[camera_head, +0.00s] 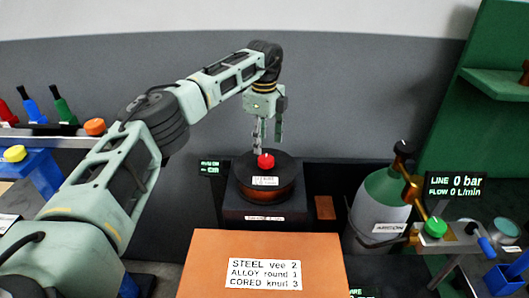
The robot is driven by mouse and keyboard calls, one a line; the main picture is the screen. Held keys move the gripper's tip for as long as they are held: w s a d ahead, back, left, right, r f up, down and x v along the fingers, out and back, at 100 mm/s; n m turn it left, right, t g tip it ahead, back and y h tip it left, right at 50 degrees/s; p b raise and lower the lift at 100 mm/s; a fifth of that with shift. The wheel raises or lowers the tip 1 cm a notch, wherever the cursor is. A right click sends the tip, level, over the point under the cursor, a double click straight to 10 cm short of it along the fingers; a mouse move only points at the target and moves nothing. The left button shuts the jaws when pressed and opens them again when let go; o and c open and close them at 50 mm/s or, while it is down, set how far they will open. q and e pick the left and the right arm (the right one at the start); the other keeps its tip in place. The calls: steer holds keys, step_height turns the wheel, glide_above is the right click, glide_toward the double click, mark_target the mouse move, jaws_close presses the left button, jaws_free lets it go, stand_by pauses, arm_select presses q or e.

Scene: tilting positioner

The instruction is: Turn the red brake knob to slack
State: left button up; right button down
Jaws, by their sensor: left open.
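The red brake knob (265,161) sits on top of a dark round spool (244,190) with a small white label, in the middle of the head view. The spool rests on a dark box (240,212). My left gripper (267,148) points down just above the knob, its fingers open. One finger is at the knob's left; whether the fingers touch the knob cannot be told. The knob's setting cannot be read. My right gripper does not show.
An orange-brown panel (196,262) with a sign naming STEEL, ALLOY and CORED is in front. A green-grey ARGON cylinder (370,215) with a regulator and green knob (435,227) stands right, beside a display (455,187) reading 0 bar. Colored-handled tools stand at left.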

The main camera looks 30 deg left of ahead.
mark_target(264, 159)
arm_select(q)
step_height(264, 159, up, 6)
steer(key=shift+f, duration=0.25)
steer(key=shift+f, duration=0.1)
stand_by(0.4)
